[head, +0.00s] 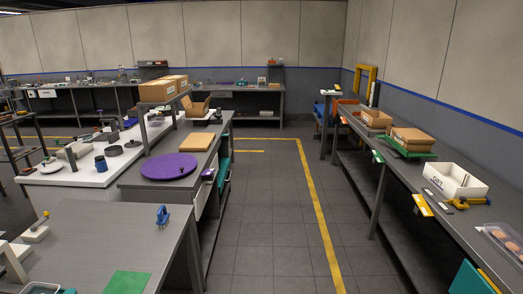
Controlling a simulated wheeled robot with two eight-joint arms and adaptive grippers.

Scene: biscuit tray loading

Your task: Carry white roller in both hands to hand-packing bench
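Neither of my grippers is in view. I cannot pick out a white roller for certain. A white piece (13,262) at the lower left edge is cut off by the frame, and I cannot tell what it is. No label marks the hand-packing bench. A long grey bench (398,172) on the right carries cardboard boxes (412,138) and a white open box (455,181), but I cannot tell whether it is the one.
A clear grey floor aisle (270,220) with a yellow line (318,215) runs between the benches. The near left table (100,235) holds a blue clamp-like item (162,216) and a green mat (127,285). Behind it are a purple disc (170,166) and a tan board (197,142).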

